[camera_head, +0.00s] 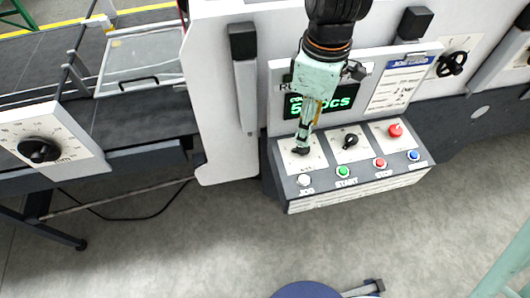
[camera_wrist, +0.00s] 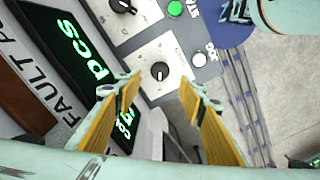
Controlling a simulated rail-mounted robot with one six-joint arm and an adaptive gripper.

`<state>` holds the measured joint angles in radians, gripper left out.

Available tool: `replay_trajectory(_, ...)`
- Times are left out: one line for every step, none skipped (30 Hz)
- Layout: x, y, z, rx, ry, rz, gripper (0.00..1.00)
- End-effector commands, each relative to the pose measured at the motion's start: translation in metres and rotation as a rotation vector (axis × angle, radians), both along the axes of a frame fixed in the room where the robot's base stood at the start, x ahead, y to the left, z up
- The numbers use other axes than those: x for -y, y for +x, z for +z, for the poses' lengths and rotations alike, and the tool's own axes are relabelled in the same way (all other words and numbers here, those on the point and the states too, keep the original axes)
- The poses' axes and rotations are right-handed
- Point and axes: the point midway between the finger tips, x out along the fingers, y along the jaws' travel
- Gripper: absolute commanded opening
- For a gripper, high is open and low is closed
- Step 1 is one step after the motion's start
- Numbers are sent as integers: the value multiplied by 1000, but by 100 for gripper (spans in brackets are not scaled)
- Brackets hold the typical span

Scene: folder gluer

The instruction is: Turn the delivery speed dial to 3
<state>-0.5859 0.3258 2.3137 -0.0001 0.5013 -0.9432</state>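My gripper (camera_head: 303,143) points down at the left end of the control box (camera_head: 350,190) in the head view. Below its fingers is a small dial with a black knob on a white scale plate; the knob (camera_wrist: 160,71) shows clearly in the wrist view. In the wrist view my gripper (camera_wrist: 160,84) is open, one finger to each side of this knob in the picture. No contact with the knob is visible. The plate's numbers and label are too small to read, so I cannot tell its setting. In the head view my fingers partly hide this knob.
Another black selector (camera_head: 350,141) and a red knob (camera_head: 395,130) sit to the right. Below them are white (camera_head: 304,180), green (camera_head: 343,171), red (camera_head: 380,163) and blue (camera_head: 413,155) buttons. A green-lit display (camera_head: 345,98) stands behind. A larger dial (camera_head: 39,150) is far left.

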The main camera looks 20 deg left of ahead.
Motion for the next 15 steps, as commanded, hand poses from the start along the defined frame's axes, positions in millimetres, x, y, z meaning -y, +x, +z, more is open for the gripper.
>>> replay_trajectory(0,0,-8,-2,-1,1,37)
replay_trajectory(0,0,-10,-2,-1,1,37)
replay_trajectory(0,0,-14,-2,-2,1,37)
replay_trajectory(0,-1,-16,-2,-2,1,37)
replay_trajectory(0,-1,-19,-3,-2,1,37)
replay_trajectory(0,-1,-22,-3,-2,1,37)
replay_trajectory(0,-1,-25,-3,-2,1,37)
replay_trajectory(0,-1,-27,-3,-2,1,37)
replay_trajectory(0,-1,-30,-3,-2,1,37)
replay_trajectory(0,0,-33,-3,-2,1,37)
replay_trajectory(0,0,-35,-3,-2,1,37)
replay_trajectory(0,0,-39,-2,-2,1,37)
replay_trajectory(0,0,-41,-2,-2,1,37)
replay_trajectory(0,0,-43,-2,-2,1,37)
replay_trajectory(0,0,-47,-2,-2,0,37)
